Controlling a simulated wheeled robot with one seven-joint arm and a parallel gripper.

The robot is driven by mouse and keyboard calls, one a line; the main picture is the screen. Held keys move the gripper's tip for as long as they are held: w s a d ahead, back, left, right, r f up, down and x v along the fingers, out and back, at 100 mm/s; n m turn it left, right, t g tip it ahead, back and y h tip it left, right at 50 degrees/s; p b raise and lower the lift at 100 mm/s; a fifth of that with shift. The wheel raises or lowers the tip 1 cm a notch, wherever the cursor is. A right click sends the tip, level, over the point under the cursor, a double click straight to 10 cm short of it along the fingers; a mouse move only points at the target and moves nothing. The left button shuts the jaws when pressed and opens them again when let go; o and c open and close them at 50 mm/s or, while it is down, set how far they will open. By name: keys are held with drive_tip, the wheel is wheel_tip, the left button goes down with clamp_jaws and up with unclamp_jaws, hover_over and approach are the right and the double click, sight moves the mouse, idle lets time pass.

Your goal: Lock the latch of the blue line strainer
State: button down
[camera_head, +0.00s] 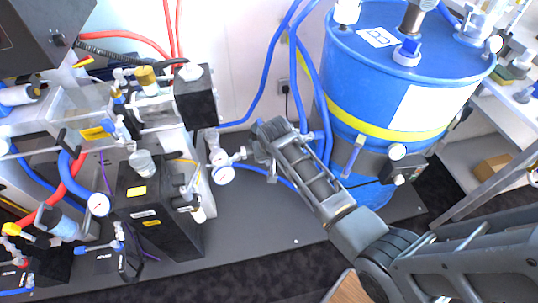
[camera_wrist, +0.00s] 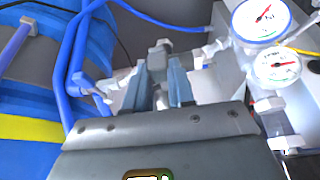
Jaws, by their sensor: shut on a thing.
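My gripper (camera_head: 262,150) reaches in from the lower right, between the blue drum and the black pump block. In the wrist view my gripper (camera_wrist: 160,88) has its fingers close together around a small grey piece (camera_wrist: 158,56), which looks like the latch of the blue line strainer. The strainer body is mostly hidden behind the fingers. Pale fittings of that line show to the left (camera_wrist: 117,80) and right of the fingers. A blue hose (camera_wrist: 72,62) joins from the left. Whether the latch is locked cannot be told.
Two round gauges (camera_wrist: 262,18) (camera_wrist: 277,68) sit close on the right of my gripper in the wrist view. The blue drum (camera_head: 375,85) with a yellow band stands to the right. The black pump block (camera_head: 155,205) stands to the left. The grey floor plate (camera_head: 275,240) is clear in front.

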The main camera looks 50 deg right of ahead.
drive_tip(key=c, duration=1)
unclamp_jaws()
drive_tip(key=shift+o, duration=0.2)
drive_tip(key=v, duration=0.7)
drive_tip(key=shift+r, duration=0.4)
drive_tip(key=shift+s+a, duration=0.1)
drive_tip(key=shift+a, duration=0.05)
